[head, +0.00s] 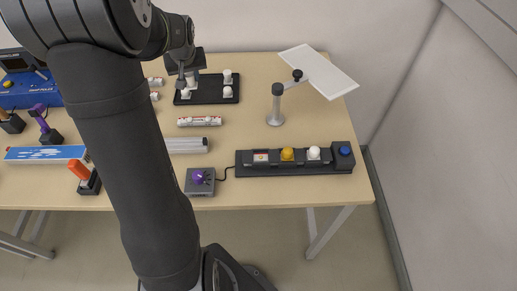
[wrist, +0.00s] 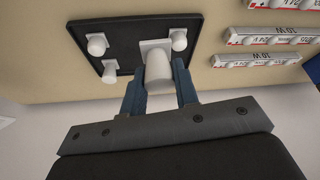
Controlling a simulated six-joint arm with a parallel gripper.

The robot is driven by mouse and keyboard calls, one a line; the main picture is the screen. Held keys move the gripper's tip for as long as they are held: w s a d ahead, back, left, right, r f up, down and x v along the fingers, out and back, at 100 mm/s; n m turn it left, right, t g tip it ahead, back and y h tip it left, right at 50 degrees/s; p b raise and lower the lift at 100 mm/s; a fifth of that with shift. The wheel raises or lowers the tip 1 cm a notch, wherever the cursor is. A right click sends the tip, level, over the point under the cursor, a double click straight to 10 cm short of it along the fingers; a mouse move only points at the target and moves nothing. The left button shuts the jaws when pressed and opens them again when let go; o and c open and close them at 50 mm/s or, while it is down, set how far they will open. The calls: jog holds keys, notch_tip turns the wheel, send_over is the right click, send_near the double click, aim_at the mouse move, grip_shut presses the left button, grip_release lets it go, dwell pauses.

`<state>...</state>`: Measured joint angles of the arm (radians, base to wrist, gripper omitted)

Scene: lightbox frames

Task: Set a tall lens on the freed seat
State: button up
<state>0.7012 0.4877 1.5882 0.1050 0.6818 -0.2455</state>
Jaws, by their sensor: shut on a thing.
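My gripper (head: 190,80) is over the left part of a black tray (head: 208,99). In the wrist view my gripper (wrist: 159,82) is shut on a tall white lens (wrist: 159,72), a plain cylinder with one finger on each side. I cannot tell whether it still touches the tray. Several shorter round white lenses (head: 228,92) stand on the tray. The lightbox (head: 295,169) is a long black bar at the front right. Its left seat (head: 260,157) shows a flat pale plate with a small orange mark and no lens. A yellow lens (head: 287,155) and a white lens (head: 313,153) sit beside it.
A blue button (head: 345,150) is at the lightbox's right end. A grey box with a purple knob (head: 198,177) is left of it. A post lamp with a white panel (head: 318,70) stands behind. A white strip of parts (head: 200,121) lies in front of the tray.

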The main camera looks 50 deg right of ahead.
jog(key=w+a+f+n, duration=0.1)
jog(key=w+a, duration=0.3)
jog(key=a, duration=0.8)
jog(key=w+a+f+n, duration=0.1)
jog(key=w+a, duration=0.3)
jog(key=a, duration=0.8)
jog(key=s+d+r+m, duration=0.2)
jog(key=s+d+r, duration=0.1)
jog(key=s+d, duration=1.9)
jog(key=s+r, duration=0.2)
jog(key=s, duration=1.2)
jog(key=s+r, duration=0.2)
jog(key=s, duration=1.3)
jog(key=shift+m, duration=0.3)
jog(key=w+f, duration=0.2)
jog(key=w, duration=0.1)
jog(key=w+f, duration=0.3)
jog(key=w, duration=0.1)
jog(key=w+f, duration=0.2)
jog(key=w, duration=0.2)
jog(key=shift+w+d+f, duration=0.2)
jog(key=shift+w, duration=0.05)
jog(key=shift+f, duration=2)
jog(key=shift+f, duration=0.1)
